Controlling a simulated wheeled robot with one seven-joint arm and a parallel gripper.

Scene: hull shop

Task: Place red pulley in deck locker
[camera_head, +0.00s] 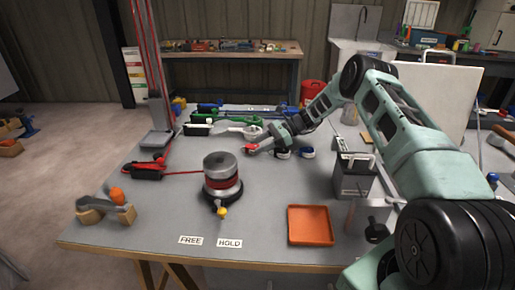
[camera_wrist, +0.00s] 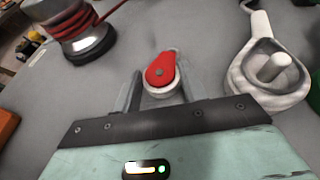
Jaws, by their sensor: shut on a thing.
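The red pulley (camera_head: 251,148) is near the back middle of the grey bench, at the tip of my gripper (camera_head: 259,145). In the wrist view the red pulley (camera_wrist: 161,70), with a pale round lower part, sits between the two fingers of my gripper (camera_wrist: 160,88). The gripper is shut on it. I cannot tell whether the pulley touches the bench. A dark grey box (camera_head: 352,184) with a pale handle stands right of centre; I cannot tell for sure that it is the deck locker, and its inside is not clear.
A winch (camera_head: 222,178) with red rope stands left of centre. An orange tray (camera_head: 310,236) lies at the front. A white fitting with a post (camera_wrist: 268,80) is right of the pulley. Bench between winch and box is clear.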

